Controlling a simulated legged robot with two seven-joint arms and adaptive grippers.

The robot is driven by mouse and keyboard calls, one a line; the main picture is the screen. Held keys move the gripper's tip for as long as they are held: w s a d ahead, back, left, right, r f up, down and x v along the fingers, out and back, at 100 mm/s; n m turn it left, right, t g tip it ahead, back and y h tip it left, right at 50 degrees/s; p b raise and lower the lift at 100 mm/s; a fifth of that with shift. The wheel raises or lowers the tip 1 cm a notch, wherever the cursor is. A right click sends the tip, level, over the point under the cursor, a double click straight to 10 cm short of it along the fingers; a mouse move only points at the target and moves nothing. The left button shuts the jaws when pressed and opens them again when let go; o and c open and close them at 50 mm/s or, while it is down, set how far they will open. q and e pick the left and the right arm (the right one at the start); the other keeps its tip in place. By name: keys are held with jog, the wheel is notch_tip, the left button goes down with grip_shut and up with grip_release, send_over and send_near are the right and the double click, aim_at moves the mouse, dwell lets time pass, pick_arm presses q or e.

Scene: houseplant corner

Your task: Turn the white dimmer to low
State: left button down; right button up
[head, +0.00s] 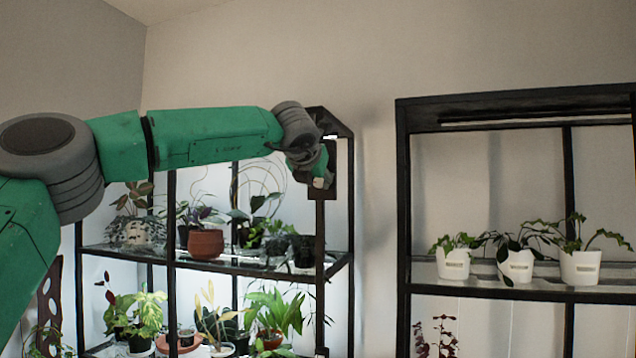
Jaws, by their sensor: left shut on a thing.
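The white dimmer (318,183) shows as a small pale piece on a dark plate on the front right post of the left shelf. My left gripper (319,176) is at the dimmer, shut on it. The gripper and wrist hide most of the dimmer, so its setting cannot be read. My right gripper is not in view.
The left shelf (260,264) is brightly lit and holds several potted plants, with a terracotta pot (205,244) near the front. A dark shelf (500,291) at right carries white pots. Bare wall (375,220) separates the two shelves.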

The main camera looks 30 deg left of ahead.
pick_arm(q)
jog(key=c, duration=1.3)
grip_release()
jog(key=shift+f, duration=0.4)
jog(key=shift+w+a+r, duration=0.1)
jog(key=shift+a, duration=0.05)
jog(key=shift+r, duration=0.1)
jog(key=shift+r, duration=0.1)
jog(key=shift+s, duration=0.2)
jog(key=v, duration=1.1)
jog(key=shift+s, duration=0.25)
